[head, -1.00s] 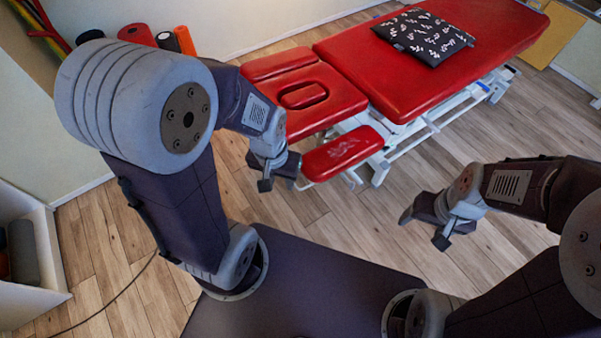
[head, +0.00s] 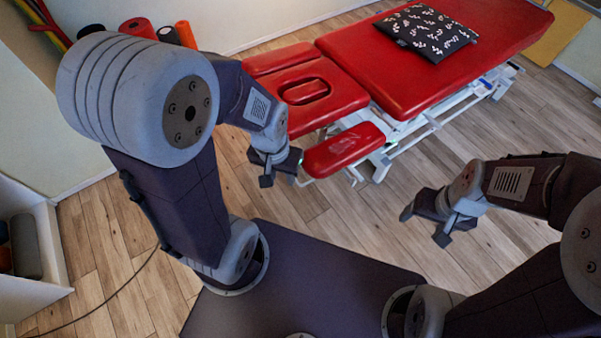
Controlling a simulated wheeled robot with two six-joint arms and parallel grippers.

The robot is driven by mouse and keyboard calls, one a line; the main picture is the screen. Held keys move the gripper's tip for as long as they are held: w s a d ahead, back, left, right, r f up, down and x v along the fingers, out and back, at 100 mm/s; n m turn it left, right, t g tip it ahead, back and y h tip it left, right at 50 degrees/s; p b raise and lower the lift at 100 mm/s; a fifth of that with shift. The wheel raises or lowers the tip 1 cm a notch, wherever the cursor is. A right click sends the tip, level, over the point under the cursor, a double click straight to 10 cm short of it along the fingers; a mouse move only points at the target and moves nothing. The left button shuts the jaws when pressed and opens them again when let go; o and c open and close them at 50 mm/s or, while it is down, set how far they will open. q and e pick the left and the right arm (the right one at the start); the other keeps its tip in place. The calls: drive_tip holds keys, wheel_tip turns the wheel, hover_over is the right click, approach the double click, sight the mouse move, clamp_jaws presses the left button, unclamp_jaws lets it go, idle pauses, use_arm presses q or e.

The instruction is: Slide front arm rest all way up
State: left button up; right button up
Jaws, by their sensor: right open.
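The front arm rest is a red padded piece (head: 344,148) low beside the face-cushion end of the red treatment table (head: 400,72), in the middle of the head view. My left gripper (head: 279,175) is just left of the arm rest's left end, looks open and has nothing visible between its fingers. Whether it touches the arm rest or its support cannot be told. My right gripper (head: 424,225) is open and empty over the floor, right of and nearer than the arm rest.
The head section (head: 345,96) with a face hole lies behind the arm rest. A black patterned cushion (head: 425,32) lies on the table. White frame legs (head: 382,165) stand beneath. Foam rollers (head: 137,27) are at the back left. Wooden floor (head: 350,215) is clear in front.

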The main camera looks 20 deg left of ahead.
use_arm(q)
drive_tip(key=w+a+f+n+b, duration=0.2)
drive_tip(key=w+f+n+b, duration=0.8)
drive_tip(key=w+f+b, duration=0.5)
drive_tip(key=f+b, duration=0.2)
drive_tip(key=f, duration=0.3)
drive_tip(key=w+a+f+b, duration=0.1)
drive_tip(key=f+b, duration=0.2)
drive_tip(key=f, duration=0.2)
drive_tip(key=f+b, duration=0.3)
drive_tip(key=f, duration=0.3)
drive_tip(key=shift+w+a+f, duration=0.25)
drive_tip(key=shift+w+f, duration=0.1)
drive_tip(key=shift+w, duration=0.05)
clamp_jaws()
